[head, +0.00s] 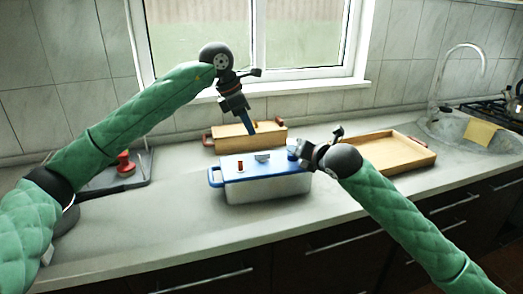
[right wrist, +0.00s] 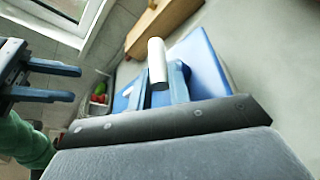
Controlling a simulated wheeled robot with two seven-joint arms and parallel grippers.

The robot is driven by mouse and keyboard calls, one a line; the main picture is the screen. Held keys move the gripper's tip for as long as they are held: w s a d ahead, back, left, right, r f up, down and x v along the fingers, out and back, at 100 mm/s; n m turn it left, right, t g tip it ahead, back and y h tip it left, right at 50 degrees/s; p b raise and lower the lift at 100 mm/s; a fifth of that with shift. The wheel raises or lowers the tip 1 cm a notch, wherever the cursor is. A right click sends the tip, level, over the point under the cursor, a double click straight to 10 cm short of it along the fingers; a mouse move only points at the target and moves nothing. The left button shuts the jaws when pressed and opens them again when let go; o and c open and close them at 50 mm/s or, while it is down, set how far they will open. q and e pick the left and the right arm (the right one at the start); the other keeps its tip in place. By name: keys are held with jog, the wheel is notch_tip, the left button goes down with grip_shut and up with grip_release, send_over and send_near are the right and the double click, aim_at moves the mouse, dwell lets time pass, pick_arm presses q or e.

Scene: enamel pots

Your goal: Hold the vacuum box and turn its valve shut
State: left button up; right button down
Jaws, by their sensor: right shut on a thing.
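The vacuum box (head: 268,188) has a pale body, a blue lid and a blue handle at its left end. Its blue lid also shows in the right wrist view (right wrist: 205,62). Small red, grey and blue fittings sit on the lid; I cannot tell which is the valve. My right gripper (head: 297,152) is at the box's right end, its blue fingers shut around a pale bar (right wrist: 157,65) there. My left gripper (head: 248,128) hangs above and behind the box, apart from it. In the right wrist view its two fingers (right wrist: 65,83) stand apart with nothing between them.
A wooden box (head: 230,138) stands behind the vacuum box, below my left gripper. A wooden tray (head: 385,170) is to the right, near the sink (head: 465,133). A dark tray (head: 105,182) with a red item (head: 125,163) lies left. The front counter is clear.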

aim_at(262, 156)
pick_arm(q)
jog(key=x, duration=0.9)
jog(key=shift+d+f, duration=0.15)
jog(key=shift+f, duration=0.25)
jog(key=shift+w, duration=0.1)
grip_shut()
